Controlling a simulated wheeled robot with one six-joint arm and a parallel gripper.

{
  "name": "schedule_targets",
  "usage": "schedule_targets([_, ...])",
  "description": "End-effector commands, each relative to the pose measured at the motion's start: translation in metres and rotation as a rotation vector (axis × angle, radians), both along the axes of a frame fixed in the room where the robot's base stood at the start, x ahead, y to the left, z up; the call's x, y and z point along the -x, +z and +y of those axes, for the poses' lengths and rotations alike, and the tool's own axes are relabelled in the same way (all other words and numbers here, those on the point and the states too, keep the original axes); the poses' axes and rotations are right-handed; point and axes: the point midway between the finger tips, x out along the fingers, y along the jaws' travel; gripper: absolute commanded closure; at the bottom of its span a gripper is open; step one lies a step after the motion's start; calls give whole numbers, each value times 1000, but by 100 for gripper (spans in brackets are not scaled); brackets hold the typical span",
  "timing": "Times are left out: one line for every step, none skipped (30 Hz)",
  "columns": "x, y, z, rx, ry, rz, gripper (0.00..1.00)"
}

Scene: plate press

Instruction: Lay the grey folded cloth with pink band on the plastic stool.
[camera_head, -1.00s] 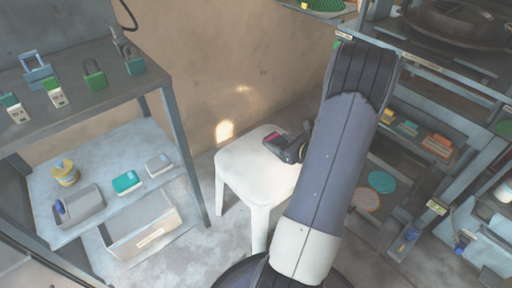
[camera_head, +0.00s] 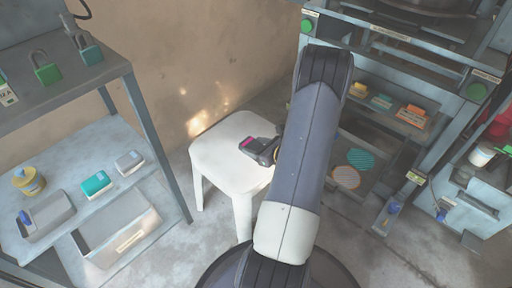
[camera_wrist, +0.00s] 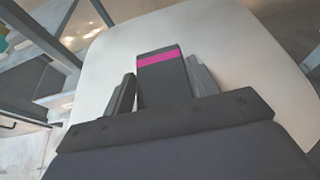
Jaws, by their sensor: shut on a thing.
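My gripper (camera_head: 262,150) is shut on the grey folded cloth with the pink band (camera_head: 247,143). The cloth shows between the two fingers in the wrist view (camera_wrist: 161,69), with its pink band across the far end. The white plastic stool (camera_head: 218,160) stands below, and its seat fills much of the wrist view (camera_wrist: 232,60). The cloth is over the right part of the seat. I cannot tell whether it touches the seat. My arm hides the area to the right of the stool.
A metal shelf (camera_head: 60,195) on the left holds padlocks, a teal-and-white block (camera_head: 96,184) and grey bins. On the right a press rack (camera_head: 400,65) has coloured blocks and round ridged discs (camera_head: 360,159) at its lower levels. The seat's left part is bare.

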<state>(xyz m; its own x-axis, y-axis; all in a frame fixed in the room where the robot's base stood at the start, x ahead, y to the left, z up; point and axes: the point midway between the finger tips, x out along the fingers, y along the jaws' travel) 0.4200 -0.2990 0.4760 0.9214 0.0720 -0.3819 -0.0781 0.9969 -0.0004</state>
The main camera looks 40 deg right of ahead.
Motion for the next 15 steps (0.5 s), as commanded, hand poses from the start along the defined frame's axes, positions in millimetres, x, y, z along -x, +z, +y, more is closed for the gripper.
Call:
schedule_targets([0,0,0,0,0,0,67])
schedule_targets([0,-1,0,0,0,0,67])
schedule_targets([0,-3,0,0,0,0,67])
schedule_targets([0,-4,0,0,0,0,67])
schedule_targets([0,-4,0,0,0,0,43])
schedule_targets([0,-2,0,0,0,0,40])
schedule_targets([0,-2,0,0,0,1,38])
schedule_targets([0,-2,0,0,0,1,35])
schedule_targets([0,-2,0,0,0,1,32])
schedule_targets([0,-2,0,0,0,1,30])
schedule_targets([0,-2,0,0,0,1,27])
schedule_targets([0,-2,0,0,0,1,24])
schedule_targets([0,-2,0,0,0,1,22])
schedule_targets([0,-2,0,0,0,1,22])
schedule_targets([0,-2,0,0,0,1,22])
